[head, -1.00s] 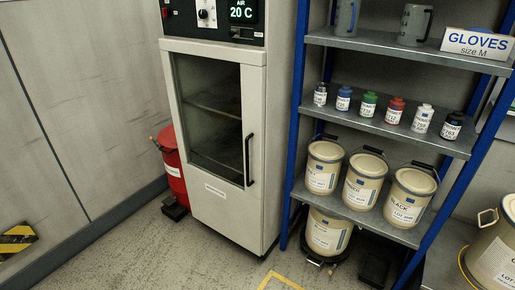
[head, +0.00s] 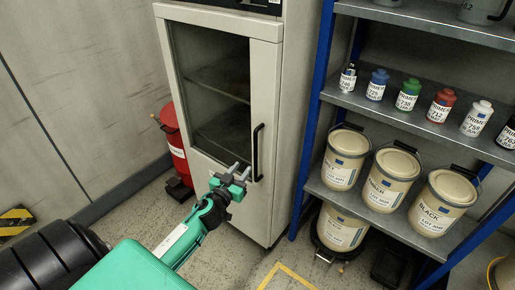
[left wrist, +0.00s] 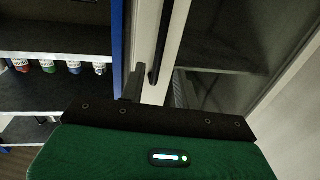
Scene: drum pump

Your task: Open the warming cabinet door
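The warming cabinet door (head: 213,95) is a pale frame around a dark glass pane, and it is shut. Its black vertical bar handle (head: 257,150) is on the right side of the door. My left gripper (head: 240,170) is open and empty, in front of the door close to the handle's lower end. In the left wrist view the handle (left wrist: 159,50) lies between the two dark fingers (left wrist: 158,88) in the picture; whether they touch it cannot be told. My right gripper is not in view.
A blue-framed shelf (head: 312,115) with small bottles and paint pails (head: 393,178) stands close on the cabinet's right. A red drum (head: 176,140) stands at its left. The floor in front (head: 225,262) is mostly clear, with yellow tape.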

